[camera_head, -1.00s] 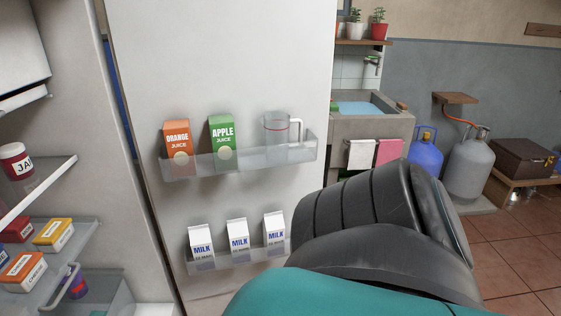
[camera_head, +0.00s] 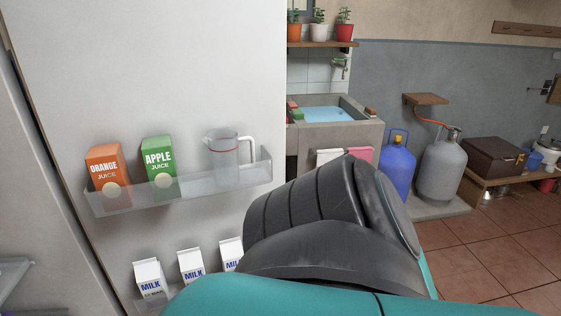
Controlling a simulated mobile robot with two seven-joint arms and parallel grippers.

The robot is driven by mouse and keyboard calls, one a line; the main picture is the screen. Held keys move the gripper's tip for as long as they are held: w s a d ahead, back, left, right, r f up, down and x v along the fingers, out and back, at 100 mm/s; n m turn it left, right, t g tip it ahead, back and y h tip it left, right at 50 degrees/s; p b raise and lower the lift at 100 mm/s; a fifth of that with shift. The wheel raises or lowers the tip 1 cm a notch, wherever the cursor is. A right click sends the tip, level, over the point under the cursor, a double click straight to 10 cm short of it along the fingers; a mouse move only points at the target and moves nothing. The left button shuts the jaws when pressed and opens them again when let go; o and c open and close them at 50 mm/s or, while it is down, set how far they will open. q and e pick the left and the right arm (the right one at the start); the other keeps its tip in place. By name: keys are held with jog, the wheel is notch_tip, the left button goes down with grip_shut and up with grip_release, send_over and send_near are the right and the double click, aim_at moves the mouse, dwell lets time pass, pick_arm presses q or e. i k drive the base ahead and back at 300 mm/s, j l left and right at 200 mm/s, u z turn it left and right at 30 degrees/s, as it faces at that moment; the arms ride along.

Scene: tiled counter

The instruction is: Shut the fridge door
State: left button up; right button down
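The white fridge door (camera_head: 150,70) stands open, its inner side facing me across the left and middle of the view. Its upper shelf (camera_head: 200,193) holds an orange juice carton (camera_head: 108,178), an apple juice carton (camera_head: 159,168) and a clear jug (camera_head: 226,162). Its lower shelf holds milk cartons (camera_head: 191,266). Part of the fridge body (camera_head: 30,190) shows at the left edge. My dark and teal arm crosses the lower middle, in front of the door's lower right part. Neither gripper is visible.
The tiled floor (camera_head: 490,245) at right is clear.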

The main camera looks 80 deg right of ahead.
aim_at(92, 72)
jog(key=k+l+u, duration=0.1)
jog(key=l, duration=0.45)
jog(key=k+l, duration=0.15)
jog(key=l, duration=0.35)
jog(key=k+l+u, duration=0.15)
jog(key=l, duration=0.35)
jog(key=k+l, duration=0.15)
jog(key=l, duration=0.35)
jog(key=k+l+u, duration=0.15)
jog(key=l, duration=0.35)
jog(key=k+l, duration=0.15)
jog(key=l, duration=0.35)
jog(key=k+l+u, duration=0.15)
jog(key=l, duration=0.35)
jog(key=k+l, duration=0.25)
jog(key=l, duration=0.2)
jog(key=u, duration=0.05)
